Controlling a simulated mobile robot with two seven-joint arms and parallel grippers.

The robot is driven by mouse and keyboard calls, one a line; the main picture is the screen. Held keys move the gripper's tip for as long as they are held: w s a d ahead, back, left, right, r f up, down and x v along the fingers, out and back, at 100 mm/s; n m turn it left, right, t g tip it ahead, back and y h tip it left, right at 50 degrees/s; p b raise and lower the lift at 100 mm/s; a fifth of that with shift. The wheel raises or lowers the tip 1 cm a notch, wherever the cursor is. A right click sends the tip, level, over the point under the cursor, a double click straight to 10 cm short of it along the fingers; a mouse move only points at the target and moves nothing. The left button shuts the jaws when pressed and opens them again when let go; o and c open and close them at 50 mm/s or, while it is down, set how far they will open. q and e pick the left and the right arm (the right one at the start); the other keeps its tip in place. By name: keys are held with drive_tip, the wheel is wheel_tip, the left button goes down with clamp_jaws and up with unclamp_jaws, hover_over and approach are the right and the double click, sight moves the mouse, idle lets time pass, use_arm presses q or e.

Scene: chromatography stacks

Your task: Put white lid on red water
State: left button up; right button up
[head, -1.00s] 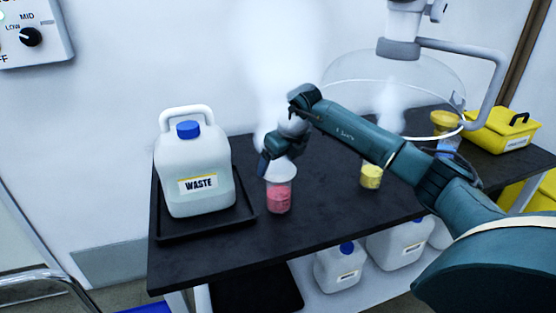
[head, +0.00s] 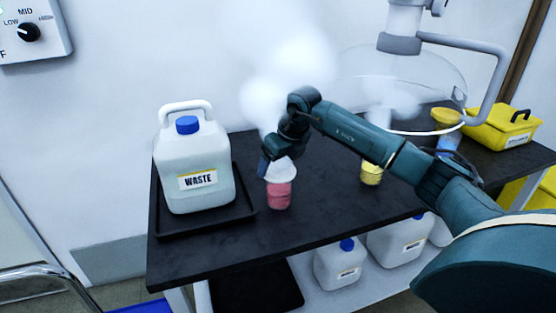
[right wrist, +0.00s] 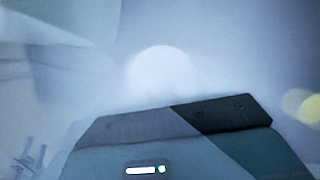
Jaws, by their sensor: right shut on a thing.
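The red water is in a small clear beaker (head: 278,196) on the black table, right of the waste jug. The white lid (head: 281,171) is at the beaker's mouth and covers its rim from this view; I cannot tell whether it is fully seated. My right gripper (head: 267,165) is at the lid's left edge and shut on it, its fingers partly hidden by the wrist. In the right wrist view, haze blurs everything and a pale round shape (right wrist: 165,72) shows, which I cannot name for sure. My left gripper is out of view.
A white waste jug (head: 196,165) stands in a black tray (head: 240,215) on the left. A yellow-filled beaker (head: 372,174) is under my right arm. A clear hood (head: 350,70) hangs behind. White vapour drifts above the beakers. The table's front is clear.

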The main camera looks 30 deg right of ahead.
drive_tip(key=shift+f, duration=0.15)
drive_tip(key=shift+f, duration=0.35)
idle(0.3)
drive_tip(key=o, duration=0.9)
drive_tip(key=shift+o, duration=0.2)
drive_tip(key=shift+r+p, duration=2.45)
drive_tip(key=shift+r, duration=1.15)
drive_tip(key=shift+f, duration=0.1)
